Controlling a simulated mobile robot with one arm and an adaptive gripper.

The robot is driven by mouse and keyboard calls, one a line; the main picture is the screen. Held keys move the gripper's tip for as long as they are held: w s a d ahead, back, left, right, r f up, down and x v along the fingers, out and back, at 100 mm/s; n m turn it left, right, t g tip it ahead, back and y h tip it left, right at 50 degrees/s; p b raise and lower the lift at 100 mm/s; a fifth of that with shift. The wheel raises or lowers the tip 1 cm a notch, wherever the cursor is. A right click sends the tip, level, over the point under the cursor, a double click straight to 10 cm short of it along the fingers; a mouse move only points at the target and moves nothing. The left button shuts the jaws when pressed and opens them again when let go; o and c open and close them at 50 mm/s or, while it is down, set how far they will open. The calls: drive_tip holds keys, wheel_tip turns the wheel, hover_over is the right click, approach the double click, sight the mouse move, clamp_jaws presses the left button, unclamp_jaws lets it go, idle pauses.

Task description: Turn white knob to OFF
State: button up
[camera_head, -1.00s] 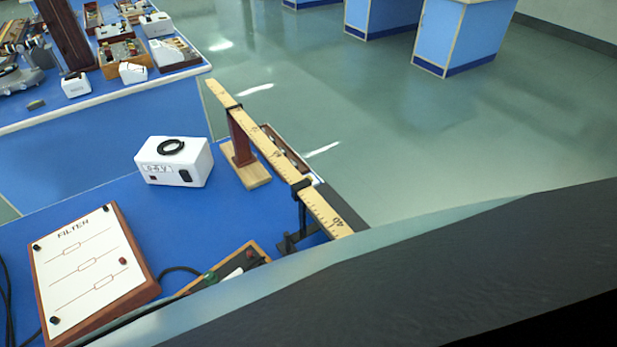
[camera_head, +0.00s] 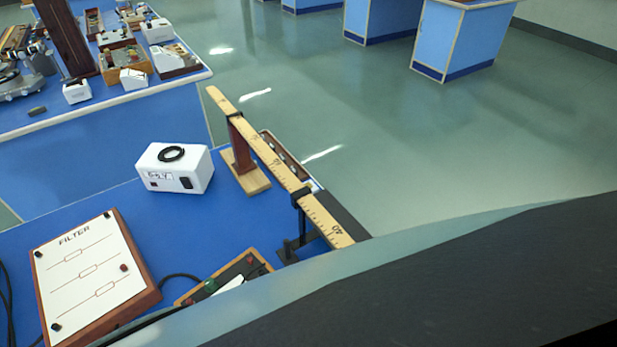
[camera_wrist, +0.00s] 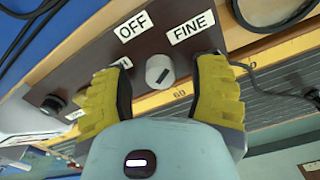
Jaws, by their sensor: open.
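The white knob (camera_wrist: 158,66) shows in the wrist view as a small round pale dial with a dark slanting mark. It sits on a dark brown panel (camera_wrist: 85,58) between a white OFF label (camera_wrist: 133,25) at its upper left and a white FINE label (camera_wrist: 191,27) at its upper right. My gripper (camera_wrist: 162,84) is open. Its yellow-padded fingers stand on either side of the knob, with gaps visible on both sides. In the head view the wood-edged box (camera_head: 255,257) is partly hidden by my arm, and I cannot make out the knob there.
A wooden metre rule (camera_head: 283,172) on stands is close to the box. A white power unit (camera_head: 174,181) and a FILTER board (camera_head: 88,272) are on the blue bench. Black leads lie nearby. A dark terminal (camera_wrist: 52,104) is on the panel left of my gripper.

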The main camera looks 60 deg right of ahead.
drive_tip(key=shift+o, duration=0.3)
clamp_jaws()
idle(0.3)
